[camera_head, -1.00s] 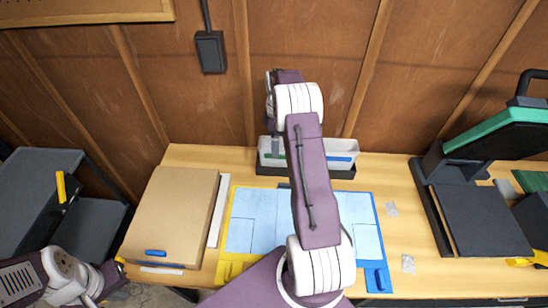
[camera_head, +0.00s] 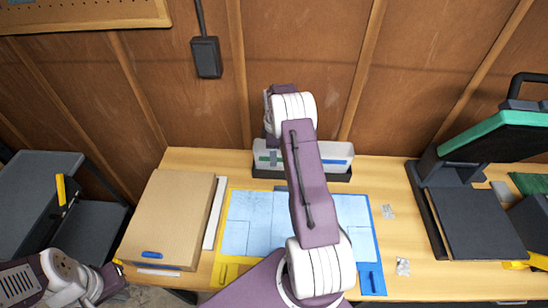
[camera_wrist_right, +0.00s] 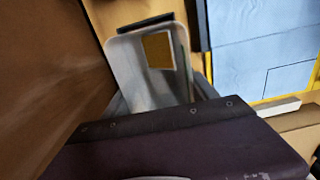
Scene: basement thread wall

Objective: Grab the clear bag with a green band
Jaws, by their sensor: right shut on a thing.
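A grey-white bin (camera_head: 340,152) stands on a dark base at the back of the workbench. A small green band (camera_head: 262,158) shows at its left end, beside my right gripper (camera_head: 272,157); the bag's clear part is not distinct. My right gripper reaches into the bin, shut at the green band, its fingers mostly hidden by my arm. In the right wrist view the bin (camera_wrist_right: 130,70) lies ahead, with a yellow patch inside; the fingertips do not show. My left gripper (camera_head: 108,278) hangs low at the far left, away from the bin; its jaws are unclear.
A blue band (camera_head: 335,162) shows at the bin's right. A blue and yellow mat (camera_head: 245,220) lies in front. A cardboard box (camera_head: 170,215) is on the left, a heat press (camera_head: 470,215) on the right. Small clear packets (camera_head: 403,266) lie right of the mat.

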